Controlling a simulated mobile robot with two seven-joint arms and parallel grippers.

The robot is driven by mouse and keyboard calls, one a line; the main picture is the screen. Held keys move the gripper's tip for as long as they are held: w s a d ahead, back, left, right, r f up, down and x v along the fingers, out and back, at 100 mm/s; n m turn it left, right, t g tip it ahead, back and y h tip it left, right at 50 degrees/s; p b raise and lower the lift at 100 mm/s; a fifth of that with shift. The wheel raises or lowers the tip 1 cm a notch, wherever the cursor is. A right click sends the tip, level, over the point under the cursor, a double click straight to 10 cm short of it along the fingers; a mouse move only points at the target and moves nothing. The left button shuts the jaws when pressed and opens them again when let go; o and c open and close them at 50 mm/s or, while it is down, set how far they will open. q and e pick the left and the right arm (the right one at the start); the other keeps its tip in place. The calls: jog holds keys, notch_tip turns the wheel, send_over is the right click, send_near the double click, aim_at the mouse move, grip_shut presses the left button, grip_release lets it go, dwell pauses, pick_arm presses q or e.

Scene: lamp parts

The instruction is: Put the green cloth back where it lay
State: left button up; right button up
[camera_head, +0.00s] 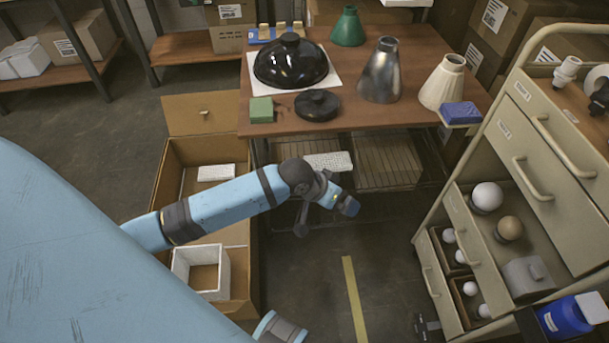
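A small green folded block (262,109), which looks like the green cloth, lies at the front left of the brown table (432,62), left of a black round lid-like part (317,105). My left arm comes in from the left, below the table's front edge. Its wrist end, with the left gripper (346,205), is over the floor in front of the table, apart from the cloth. The fingers are too small and dark to tell open from shut. I see no cloth at this gripper. My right gripper is not clearly in view.
The table also holds a black dome (291,62) on a white sheet, a green shade (347,28), a metal shade (381,72), a cream shade (442,82) and a blue folded block (460,113). An open cardboard box (173,178) stands left; a drawer cabinet (545,150) stands right.

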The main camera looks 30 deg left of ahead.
pick_arm(q)
jog(key=s+d+f+m+t+y, duration=0.1)
jog(key=s+t, duration=0.4)
jog(key=s, duration=1.2)
jog(key=shift+d+f, duration=0.25)
jog(key=shift+d, duration=0.35)
